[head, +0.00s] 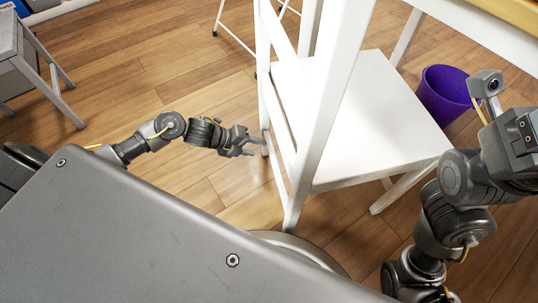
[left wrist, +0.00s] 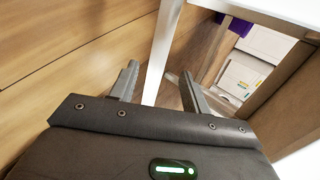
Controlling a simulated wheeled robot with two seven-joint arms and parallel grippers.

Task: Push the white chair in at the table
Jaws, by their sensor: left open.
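The white chair (head: 375,125) stands upright in the middle of the head view, its seat reaching right toward the table (head: 490,36) at the top right. The table has a wooden top and white sides. My left gripper (head: 257,146) is open beside the chair's left side, close to its white uprights. In the left wrist view a white chair bar (left wrist: 163,50) appears between the two open fingers (left wrist: 158,84); I cannot tell whether they touch it. My right arm is at the right, but its gripper fingers do not show.
A purple bin (head: 445,93) stands on the floor behind the seat, near the table. The wooden floor on the left is mostly clear.

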